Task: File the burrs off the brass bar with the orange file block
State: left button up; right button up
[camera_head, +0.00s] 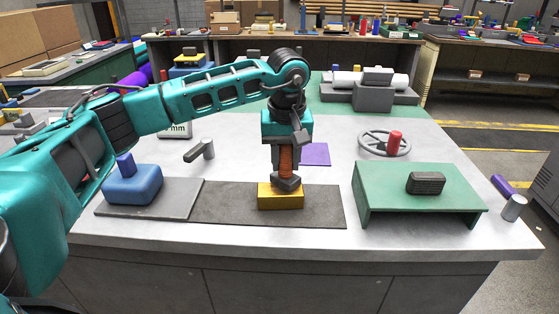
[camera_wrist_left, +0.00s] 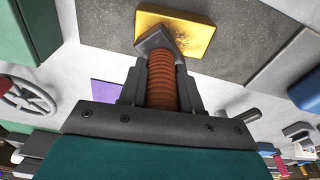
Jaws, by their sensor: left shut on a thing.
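The brass bar (camera_head: 280,203) is a yellow block lying on a dark grey mat (camera_head: 225,204) near the front of the bench. In the left wrist view the brass bar (camera_wrist_left: 200,28) shows dark specks on its top. The orange file block has an orange ribbed grip (camera_head: 286,160) and a dark grey base; it also shows in the left wrist view (camera_wrist_left: 161,80). My left gripper (camera_head: 286,152) points down and is shut on the grip. The base is at the bar's top, apparently touching it, and hides part of it. My right gripper is not in view.
A blue block with a purple knob (camera_head: 132,183) stands on a grey plate at left. A green stand (camera_head: 405,190) bearing a dark ribbed block (camera_head: 426,183) is at right. Behind are a handwheel (camera_head: 376,144), a purple sheet (camera_head: 316,154) and a grey lever (camera_head: 199,151).

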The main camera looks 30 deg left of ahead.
pick_arm(q)
jog(key=shift+w, duration=0.2)
jog(key=shift+s+a+r, duration=0.1)
jog(key=shift+s+a, duration=0.1)
jog(key=shift+s, duration=1.05)
jog(key=shift+s+a, duration=0.15)
jog(key=shift+s, duration=1.1)
jog(key=shift+w+d, duration=0.2)
jog(key=shift+w, duration=1.05)
jog(key=shift+w+d, duration=0.15)
jog(key=shift+w, duration=1.05)
jog(key=shift+r+p, duration=0.65)
jog(key=shift+p, duration=0.05)
jog(key=shift+r, duration=0.1)
